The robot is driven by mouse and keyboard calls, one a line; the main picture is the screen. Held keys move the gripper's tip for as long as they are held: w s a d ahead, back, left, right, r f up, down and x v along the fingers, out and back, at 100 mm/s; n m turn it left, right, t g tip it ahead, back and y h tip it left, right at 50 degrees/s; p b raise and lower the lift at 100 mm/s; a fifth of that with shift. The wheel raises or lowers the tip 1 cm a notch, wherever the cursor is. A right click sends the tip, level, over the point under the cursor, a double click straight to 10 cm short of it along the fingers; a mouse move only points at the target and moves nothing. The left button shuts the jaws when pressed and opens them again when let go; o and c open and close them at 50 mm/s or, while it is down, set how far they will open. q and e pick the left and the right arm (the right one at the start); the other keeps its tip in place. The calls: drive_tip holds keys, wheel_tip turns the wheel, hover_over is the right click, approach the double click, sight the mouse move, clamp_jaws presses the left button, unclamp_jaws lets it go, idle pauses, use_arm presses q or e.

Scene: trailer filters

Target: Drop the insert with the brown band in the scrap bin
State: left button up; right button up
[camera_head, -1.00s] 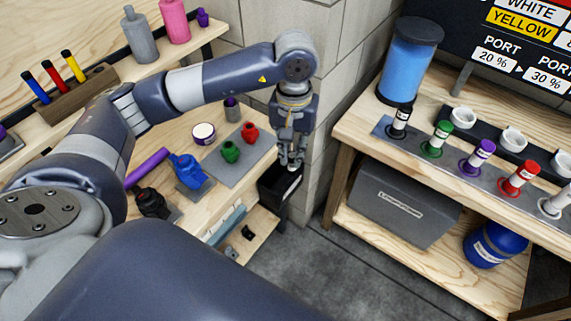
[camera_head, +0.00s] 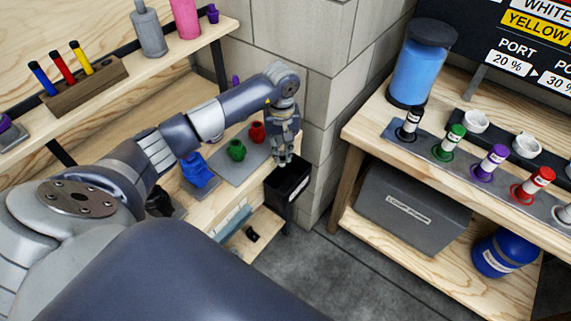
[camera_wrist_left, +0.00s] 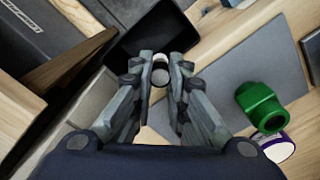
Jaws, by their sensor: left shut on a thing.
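My left gripper (camera_head: 284,160) points down over the open black bin (camera_head: 291,190) at the end of the left bench. In the left wrist view, the left gripper (camera_wrist_left: 161,75) is shut on a small pale, round insert (camera_wrist_left: 160,72). Its band colour cannot be made out. The bin (camera_wrist_left: 150,32) lies beyond the fingertips there, its dark opening behind the held insert. The head view does not clearly show the insert. My right gripper is not in view.
A red fitting (camera_head: 257,131), a green fitting (camera_head: 237,150) and a blue fitting (camera_head: 196,170) stand on the left bench. A concrete wall (camera_head: 313,110) rises close beside the bin. The right bench (camera_head: 362,135) holds a row of coloured-cap inserts.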

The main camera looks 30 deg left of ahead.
use_arm(q)
drive_tip(key=shift+f, duration=0.45)
drive_tip(key=o, duration=0.9)
wheel_tip(320, 180, up, 12)
drive_tip(key=shift+d, duration=0.1)
